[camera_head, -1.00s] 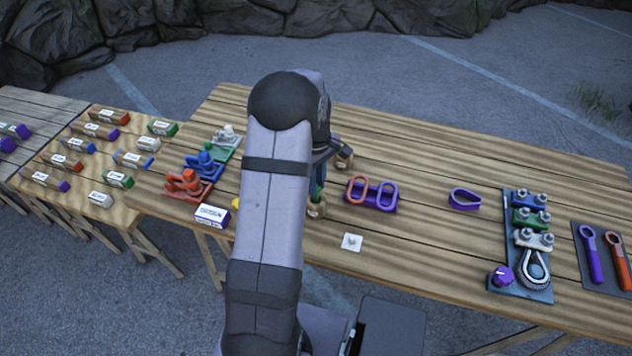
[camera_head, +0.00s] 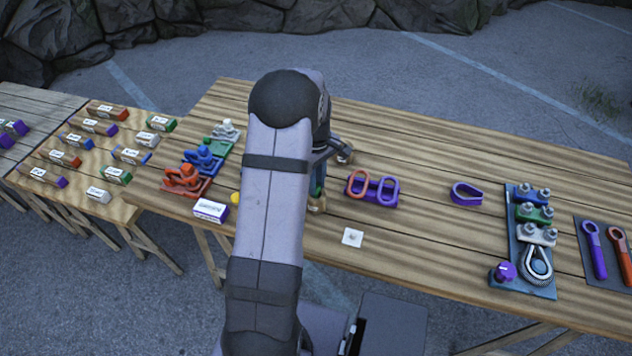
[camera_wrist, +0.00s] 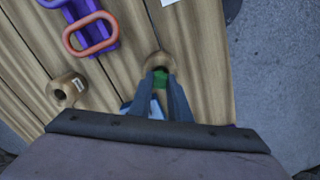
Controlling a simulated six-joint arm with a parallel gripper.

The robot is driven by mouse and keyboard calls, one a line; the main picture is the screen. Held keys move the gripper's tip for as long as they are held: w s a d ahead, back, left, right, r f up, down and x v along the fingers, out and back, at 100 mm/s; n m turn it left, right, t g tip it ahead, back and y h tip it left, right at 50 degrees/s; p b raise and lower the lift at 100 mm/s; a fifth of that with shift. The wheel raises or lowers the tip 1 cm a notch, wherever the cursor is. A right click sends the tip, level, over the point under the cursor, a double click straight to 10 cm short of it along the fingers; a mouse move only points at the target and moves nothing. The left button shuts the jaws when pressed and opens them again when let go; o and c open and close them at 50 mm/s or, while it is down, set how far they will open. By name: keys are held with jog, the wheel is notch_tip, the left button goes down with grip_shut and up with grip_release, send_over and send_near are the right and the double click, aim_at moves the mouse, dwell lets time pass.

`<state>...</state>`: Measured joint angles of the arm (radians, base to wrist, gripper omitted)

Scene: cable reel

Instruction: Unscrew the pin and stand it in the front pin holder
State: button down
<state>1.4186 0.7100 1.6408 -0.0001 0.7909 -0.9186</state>
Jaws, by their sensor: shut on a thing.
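My gripper (camera_wrist: 165,85) is shut on a green pin (camera_wrist: 160,77), seen between its fingers in the wrist view. The pin is at the front wooden pin holder (camera_wrist: 159,61); the fingers hide how far it sits in the hole. That holder shows partly in the head view (camera_head: 317,208), beside my arm, which hides most of the gripper there. A second round wooden holder (camera_wrist: 67,91) stands to the left in the wrist view, empty as far as I can see, and further back in the head view (camera_head: 345,156). A blue piece (camera_wrist: 153,108) shows below the fingers, mostly hidden.
A purple stand with red and purple links (camera_head: 372,190) is right of the holders. A small white plate (camera_head: 352,237) lies near the front edge. Red, blue and green shackle stands (camera_head: 188,181) are left. A cable-and-clamp board (camera_head: 528,240) and wrenches (camera_head: 593,250) are right.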

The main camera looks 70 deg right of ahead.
jog(key=shift+f+b, duration=0.4)
jog(key=shift+f, duration=0.3)
dwell(0.3)
jog(key=c, duration=1.6)
grip_release()
jog(key=shift+r+b, duration=1.25)
jog(key=shift+r, duration=2.5)
